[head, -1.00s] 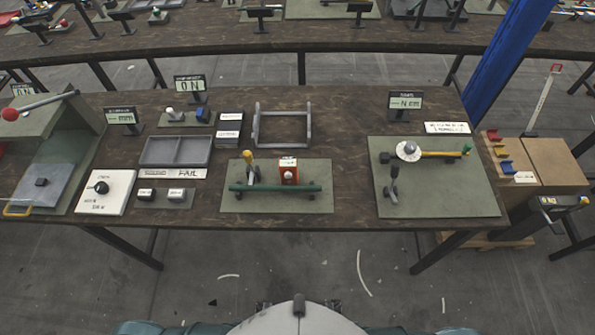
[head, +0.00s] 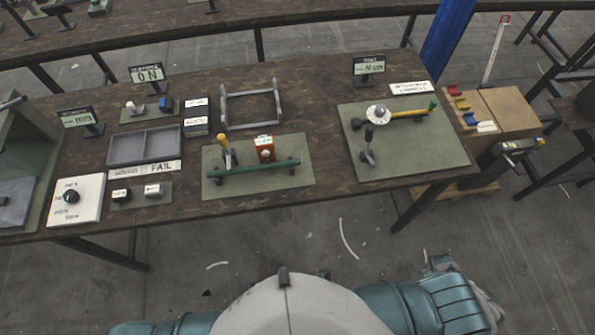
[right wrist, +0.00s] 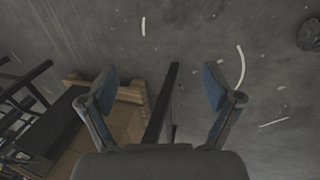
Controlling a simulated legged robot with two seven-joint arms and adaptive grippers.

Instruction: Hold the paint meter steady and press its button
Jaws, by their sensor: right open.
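In the head view a small red box with a white label (head: 265,149) stands upright on a green mat (head: 295,190), just behind a green bar (head: 255,172). It may be the paint meter; I cannot make out its button. A yellow-handled tool (head: 225,150) stands left of it. My right gripper (right wrist: 160,76) shows in the right wrist view, its two blue-padded fingers spread and empty above the floor, away from the table. My left gripper is not in view.
A second mat (head: 430,158) holds a yellow-handled tool at the right. A wooden box (head: 514,113) and blue post (head: 447,42) stand beyond the table's right end.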

